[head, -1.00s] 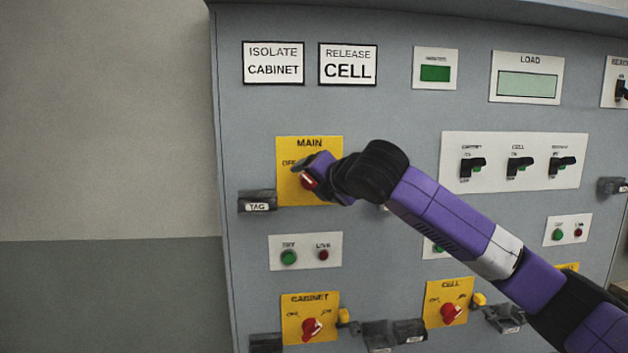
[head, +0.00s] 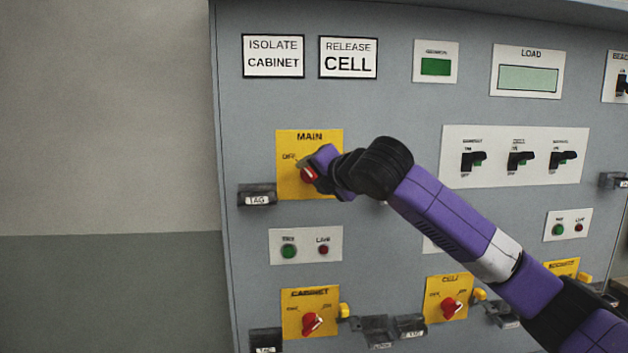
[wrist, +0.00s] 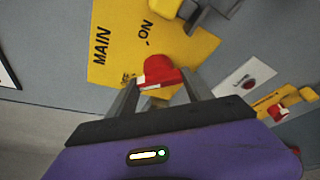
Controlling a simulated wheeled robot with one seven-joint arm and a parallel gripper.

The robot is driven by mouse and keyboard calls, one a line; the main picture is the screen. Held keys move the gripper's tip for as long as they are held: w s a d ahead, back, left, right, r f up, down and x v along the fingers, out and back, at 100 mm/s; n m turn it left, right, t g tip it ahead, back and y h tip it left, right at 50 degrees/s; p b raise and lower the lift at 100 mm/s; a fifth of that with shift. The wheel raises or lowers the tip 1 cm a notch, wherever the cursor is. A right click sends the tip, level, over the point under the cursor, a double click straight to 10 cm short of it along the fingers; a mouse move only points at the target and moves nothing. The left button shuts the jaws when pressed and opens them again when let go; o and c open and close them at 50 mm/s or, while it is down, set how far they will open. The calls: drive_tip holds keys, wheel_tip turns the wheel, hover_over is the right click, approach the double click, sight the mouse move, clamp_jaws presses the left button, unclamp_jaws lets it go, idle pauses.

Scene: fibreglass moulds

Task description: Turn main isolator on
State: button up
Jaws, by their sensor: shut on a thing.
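The main isolator is a red rotary knob (head: 308,174) on a yellow plate (head: 289,187) marked MAIN, with OFF at its left in the head view. In the wrist view the red knob (wrist: 158,72) sits between the two grey fingers, and the yellow plate (wrist: 115,62) shows MAIN and ON. My gripper (head: 317,172) is at the plate, shut on the knob. The knob has a white mark on its end in the wrist view. My gripper and wrist hide the right part of the plate in the head view.
Below are yellow plates with red knobs, CABINET (head: 311,322) and CELL (head: 450,307). A grey TAG holder (head: 257,195) is left of the MAIN plate. Black switches (head: 472,161) are at the right. Bare wall (head: 110,130) lies left of the panel.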

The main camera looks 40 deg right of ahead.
drive_tip(key=m+b, duration=0.1)
drive_tip(key=m+t+b, duration=0.1)
drive_tip(key=m+b, duration=0.1)
drive_tip(key=shift+f+t+y, duration=0.3)
drive_tip(key=shift+f+y, duration=0.1)
drive_tip(key=m+t+b, duration=0.1)
drive_tip(key=m+b, duration=0.2)
drive_tip(key=m, duration=0.1)
drive_tip(key=shift+f+t+b, duration=0.15)
drive_tip(key=shift+t+b, duration=0.25)
drive_tip(key=m+t+h+b, duration=0.1)
drive_tip(key=m+b, duration=0.1)
drive_tip(key=m, duration=0.3)
drive_tip(key=shift+m+t+h+b, duration=0.55)
drive_tip(key=shift+m+h, duration=0.35)
drive_tip(key=shift+m, duration=1.3)
drive_tip(key=o, duration=1.4)
drive_tip(key=shift+s, duration=0.1)
